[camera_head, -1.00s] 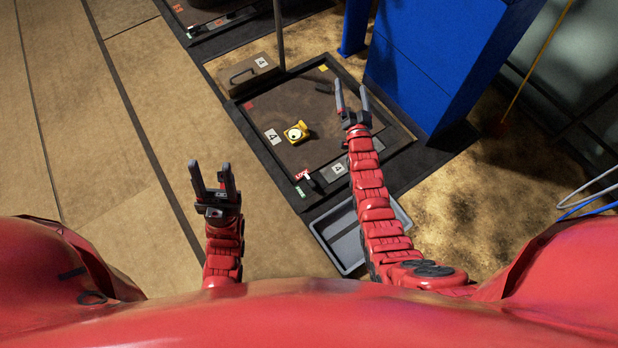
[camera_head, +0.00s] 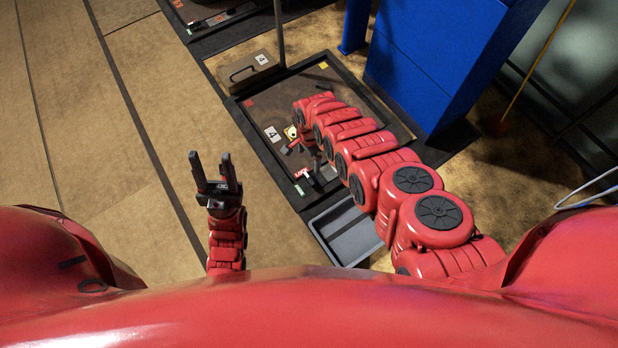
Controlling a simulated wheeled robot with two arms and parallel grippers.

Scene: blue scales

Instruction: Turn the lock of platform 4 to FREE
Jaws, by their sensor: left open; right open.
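Platform 4 (camera_head: 268,108) is a dark, framed floor scale with a white "4" label (camera_head: 272,133) at its left side. The red-and-white LOCK label (camera_head: 302,172) sits at its near left edge, with a black part beside it that is too small to read as a lock position. My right arm bends over the platform, and my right gripper (camera_head: 297,150) points down just behind the LOCK label. It is open, small and partly hidden by the arm; I cannot tell whether it touches anything. My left gripper (camera_head: 213,172) is open and empty above the floor at left.
A brown case (camera_head: 250,70) marked 4 stands behind. A grey tray (camera_head: 350,240) lies in front. A blue cabinet (camera_head: 430,70) stands at right. Floor at left is clear.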

